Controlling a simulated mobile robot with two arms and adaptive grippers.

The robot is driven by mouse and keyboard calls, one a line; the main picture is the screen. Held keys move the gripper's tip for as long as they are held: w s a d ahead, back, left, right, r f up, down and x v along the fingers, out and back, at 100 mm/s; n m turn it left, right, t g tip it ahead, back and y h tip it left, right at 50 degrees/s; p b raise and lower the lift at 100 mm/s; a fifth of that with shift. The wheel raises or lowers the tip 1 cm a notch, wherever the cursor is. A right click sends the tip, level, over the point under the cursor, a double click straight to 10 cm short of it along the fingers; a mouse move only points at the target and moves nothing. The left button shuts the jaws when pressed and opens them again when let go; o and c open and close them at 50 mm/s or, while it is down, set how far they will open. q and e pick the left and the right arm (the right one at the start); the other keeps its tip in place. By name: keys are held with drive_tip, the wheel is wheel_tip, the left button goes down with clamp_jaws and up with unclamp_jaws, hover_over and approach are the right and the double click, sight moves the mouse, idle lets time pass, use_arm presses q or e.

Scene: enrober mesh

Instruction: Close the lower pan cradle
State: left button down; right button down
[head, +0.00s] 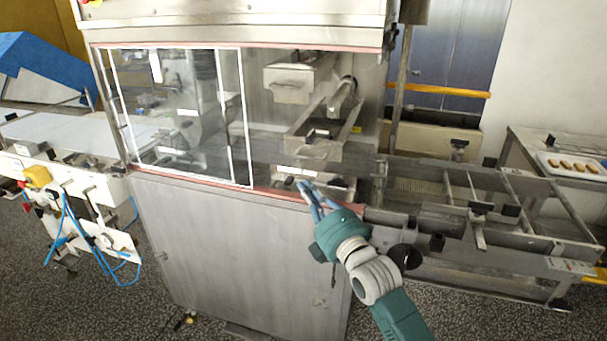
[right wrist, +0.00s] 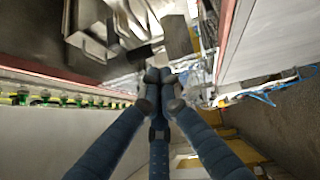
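A grey metal pan cradle (head: 314,148) with two side rails and a dark handle sticks out of the opening at the right of the machine's front. It hangs below and to the right of a boxy grey pan (head: 288,86). My right gripper (head: 315,188) is in front of and below this cradle, near the red-edged sill, apart from it in the head view. In the right wrist view the blue fingers (right wrist: 159,82) point toward grey metal parts that I cannot identify surely. My left gripper is out of view.
A framed clear sliding panel (head: 180,115) covers the left of the opening. A metal conveyor frame (head: 480,205) stands close at the right of my right arm. A white tray of brown pieces (head: 547,160) is at far right. Another conveyor (head: 60,130) is at left.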

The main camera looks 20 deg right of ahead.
drive_tip(key=w+d+r+b, duration=0.1)
drive_tip(key=w+b, duration=0.2)
drive_tip(key=w, duration=0.5)
drive_tip(key=shift+w+b, duration=0.2)
drive_tip(key=shift+b, duration=0.2)
drive_tip(key=shift+d+r, duration=0.1)
drive_tip(key=shift+r, duration=0.05)
